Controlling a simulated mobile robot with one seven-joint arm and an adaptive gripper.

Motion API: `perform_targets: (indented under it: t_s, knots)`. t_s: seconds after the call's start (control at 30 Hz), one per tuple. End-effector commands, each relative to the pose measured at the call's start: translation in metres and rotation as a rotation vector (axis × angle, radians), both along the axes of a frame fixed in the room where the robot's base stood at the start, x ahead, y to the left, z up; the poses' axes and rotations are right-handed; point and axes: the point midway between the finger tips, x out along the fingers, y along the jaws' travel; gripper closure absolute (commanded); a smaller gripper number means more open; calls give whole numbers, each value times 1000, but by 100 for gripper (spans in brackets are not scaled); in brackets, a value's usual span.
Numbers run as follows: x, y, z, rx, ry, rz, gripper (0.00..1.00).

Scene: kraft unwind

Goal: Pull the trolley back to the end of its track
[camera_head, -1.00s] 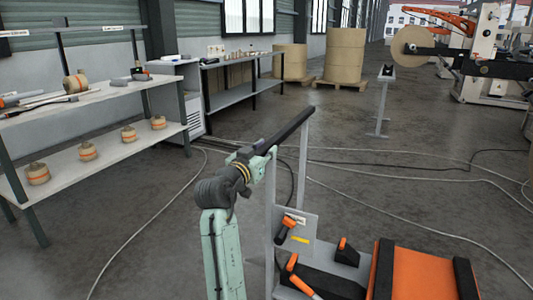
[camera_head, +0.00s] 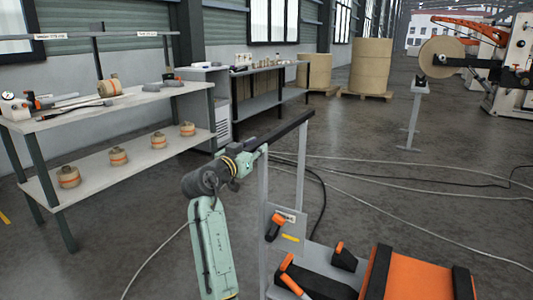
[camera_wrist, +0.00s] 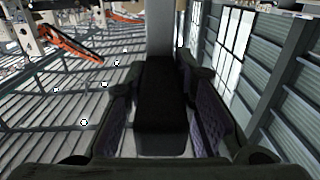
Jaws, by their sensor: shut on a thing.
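The trolley has grey upright posts (camera_head: 302,170), a black handle bar (camera_head: 285,131) across the top, and a grey base plate. My gripper (camera_head: 244,158) is at the near left end of the bar. In the wrist view the black bar (camera_wrist: 160,105) runs between the two fingers of my gripper (camera_wrist: 160,120), which are shut on it. The track is not clearly visible in either view. My gripper's fingertips are small and partly hidden in the head view.
Cables (camera_head: 400,188) lie across the floor. A grey stand (camera_head: 412,120) is at right. An orange and black unit (camera_head: 420,272) sits low in front.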

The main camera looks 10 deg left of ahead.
Motion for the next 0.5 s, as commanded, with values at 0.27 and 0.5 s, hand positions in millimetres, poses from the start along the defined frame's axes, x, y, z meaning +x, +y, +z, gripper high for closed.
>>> perform_targets:
  t_s: [0.27, 0.5]
  knots:
    - [3, 18, -3, -2, 6, -1, 100]
    - [4, 21, -3, -2, 5, 1, 100]
